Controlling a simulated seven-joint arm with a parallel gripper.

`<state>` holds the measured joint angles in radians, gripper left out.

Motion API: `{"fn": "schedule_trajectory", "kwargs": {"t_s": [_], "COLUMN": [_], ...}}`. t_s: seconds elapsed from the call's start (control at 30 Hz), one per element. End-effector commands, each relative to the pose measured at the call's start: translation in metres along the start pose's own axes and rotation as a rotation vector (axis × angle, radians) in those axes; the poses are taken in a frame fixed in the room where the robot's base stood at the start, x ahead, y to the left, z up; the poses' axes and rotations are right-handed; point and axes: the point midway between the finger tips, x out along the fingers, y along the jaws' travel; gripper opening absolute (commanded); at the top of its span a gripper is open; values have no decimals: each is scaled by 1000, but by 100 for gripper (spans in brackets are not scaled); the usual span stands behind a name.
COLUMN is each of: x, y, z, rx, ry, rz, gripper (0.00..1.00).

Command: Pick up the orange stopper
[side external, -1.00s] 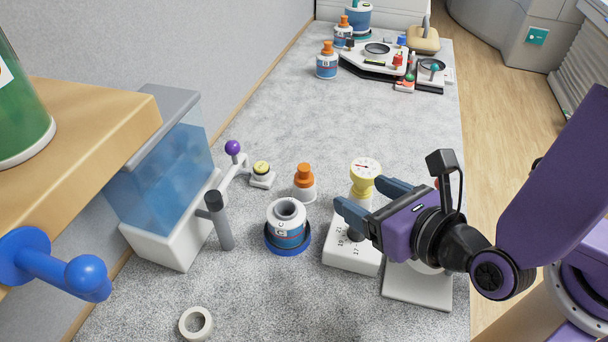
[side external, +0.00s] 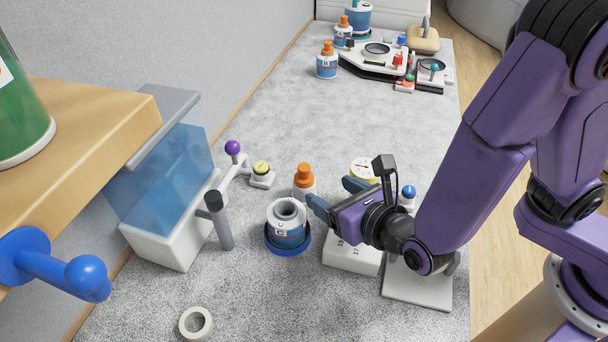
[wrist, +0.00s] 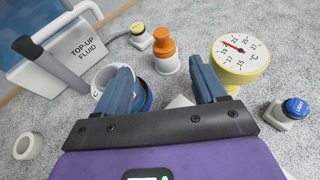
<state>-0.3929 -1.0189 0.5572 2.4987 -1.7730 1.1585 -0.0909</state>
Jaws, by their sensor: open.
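The orange stopper (side external: 304,175) stands upright on the grey bench, an orange knob and shoulder above a white lower part. In the wrist view the orange stopper (wrist: 163,47) is beyond the fingertips, between their lines. My gripper (side external: 336,195) is open and empty, to the right of the stopper and apart from it. In the wrist view my gripper (wrist: 161,72) spreads its two blue fingers. An open-necked blue and white bottle (side external: 288,222) stands in a blue-rimmed base just in front of the stopper; in the wrist view my left finger partly hides it.
A yellow-topped button (side external: 261,170) and a white fluid tank (side external: 180,235) with a grey handle stand left. A tape ring (side external: 196,323) lies in front.

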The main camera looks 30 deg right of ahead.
Motion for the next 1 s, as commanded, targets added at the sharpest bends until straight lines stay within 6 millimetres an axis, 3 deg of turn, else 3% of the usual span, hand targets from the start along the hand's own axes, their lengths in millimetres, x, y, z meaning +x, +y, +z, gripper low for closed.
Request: {"fn": "schedule_trajectory", "kwargs": {"t_s": [0.13,0.47,0.7,1.0], "x": [25,49,82,93], "y": [-1,-2,-5,-5], "z": [0,2,4,5], "rx": [2,1,0,0], "ry": [0,-1,0,-1], "rz": [-4,-3,-2,0], "gripper": [70,70,70,70]}}
